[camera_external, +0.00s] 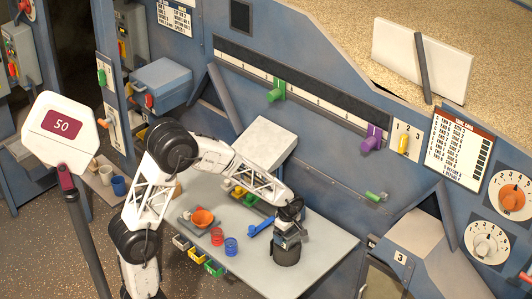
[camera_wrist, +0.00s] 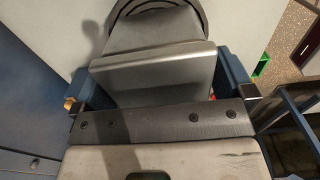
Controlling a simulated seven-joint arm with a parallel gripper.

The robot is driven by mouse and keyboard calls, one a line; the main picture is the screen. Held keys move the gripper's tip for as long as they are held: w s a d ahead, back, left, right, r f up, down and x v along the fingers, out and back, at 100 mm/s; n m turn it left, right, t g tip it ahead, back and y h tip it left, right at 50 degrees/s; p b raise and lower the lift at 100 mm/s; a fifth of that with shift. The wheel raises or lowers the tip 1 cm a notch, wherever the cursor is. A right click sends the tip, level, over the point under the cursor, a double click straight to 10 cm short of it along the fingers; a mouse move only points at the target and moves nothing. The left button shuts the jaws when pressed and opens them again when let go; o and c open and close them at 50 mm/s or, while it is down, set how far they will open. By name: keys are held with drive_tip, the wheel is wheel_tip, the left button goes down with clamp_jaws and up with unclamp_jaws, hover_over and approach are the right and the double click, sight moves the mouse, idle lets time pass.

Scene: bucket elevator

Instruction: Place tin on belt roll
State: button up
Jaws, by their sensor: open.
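A dark belt roll (camera_external: 286,256) stands on the grey table near its front right part. Its ringed dark edge shows at the top of the wrist view (camera_wrist: 203,12). A grey metallic tin (camera_wrist: 150,78) lies between my fingers, in front of the roll's edge; it appears to rest on the roll, but its underside is hidden. My gripper (camera_external: 290,226) is right above the roll in the external view, where the tin is hard to make out. In the wrist view my gripper (camera_wrist: 160,72) is open, with one blue finger on each side of the tin.
The table (camera_external: 325,247) is clear right of the roll. To its left are a blue tool (camera_external: 261,227), a blue cup (camera_external: 231,246), a red cup (camera_external: 217,236) and an orange bowl (camera_external: 203,217). A white tilted box (camera_external: 268,143) stands behind.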

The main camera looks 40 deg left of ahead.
wheel_tip(320, 180, up, 12)
idle(0.6)
idle(0.5)
drive_tip(key=s+a+r+m+t, duration=0.1)
drive_tip(key=s+a+r+m, duration=0.3)
drive_tip(key=s, duration=0.4)
drive_tip(key=s+a+r+m, duration=0.4)
drive_tip(key=s+m, duration=0.1)
drive_tip(key=s, duration=0.2)
drive_tip(key=s+a+m, duration=0.2)
drive_tip(key=s+m, duration=0.2)
drive_tip(key=s, duration=0.4)
drive_tip(key=s+a+m+t, duration=0.1)
drive_tip(key=s+a+m, duration=0.2)
drive_tip(key=s, duration=0.6)
drive_tip(key=shift+s+r+m+t, duration=0.3)
drive_tip(key=shift+r+m, duration=0.15)
drive_tip(key=shift+m, duration=0.65)
